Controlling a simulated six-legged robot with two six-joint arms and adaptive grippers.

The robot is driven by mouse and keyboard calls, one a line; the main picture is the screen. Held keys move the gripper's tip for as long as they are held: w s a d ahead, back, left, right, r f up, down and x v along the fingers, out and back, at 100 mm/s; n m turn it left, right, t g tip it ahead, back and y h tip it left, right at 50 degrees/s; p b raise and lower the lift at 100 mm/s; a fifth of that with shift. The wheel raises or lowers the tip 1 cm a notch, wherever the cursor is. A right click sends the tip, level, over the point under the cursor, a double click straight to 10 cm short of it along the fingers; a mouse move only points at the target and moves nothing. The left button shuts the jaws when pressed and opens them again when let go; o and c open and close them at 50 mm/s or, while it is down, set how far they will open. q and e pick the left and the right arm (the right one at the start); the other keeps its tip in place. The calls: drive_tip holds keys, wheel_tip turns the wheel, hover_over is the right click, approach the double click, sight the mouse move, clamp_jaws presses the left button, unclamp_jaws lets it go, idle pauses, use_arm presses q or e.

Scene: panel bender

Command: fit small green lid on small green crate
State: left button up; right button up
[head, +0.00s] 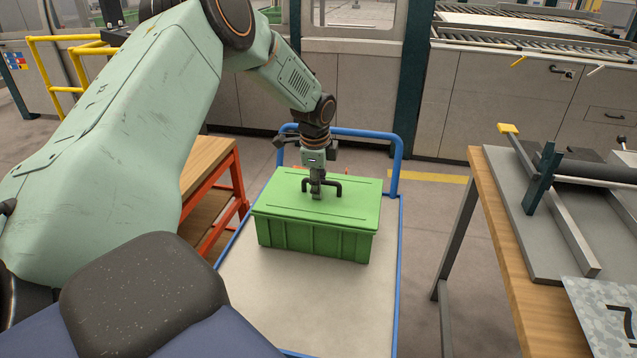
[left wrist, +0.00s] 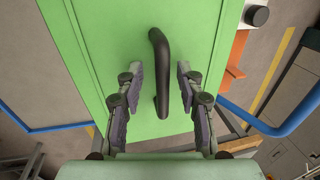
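The small green lid (head: 300,210) lies over the top of the small green crate (head: 312,240), covering its opening. No gap shows between them on the near side. A black bar handle stands on the lid; it shows in the left wrist view (left wrist: 163,75). My left gripper (head: 317,193) is above the lid, pointing down at the handle. In the left wrist view its two fingers (left wrist: 158,85) are apart, one on each side of the handle, with visible space between them and it. The far side of the crate is hidden. My right gripper is not in view.
The crate stands on a pale cart deck (head: 290,290) with a blue rail (head: 398,165) behind it. An orange-framed wooden bench (head: 212,165) is to the left. A wooden table (head: 510,225) with metal parts is to the right. The deck in front of the crate is clear.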

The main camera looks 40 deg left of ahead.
use_arm(q)
wheel_tip(320, 180, up, 12)
drive_tip(key=s+d, duration=0.1)
drive_tip(key=s, duration=0.1)
idle(0.4)
drive_tip(key=shift+f, duration=0.1)
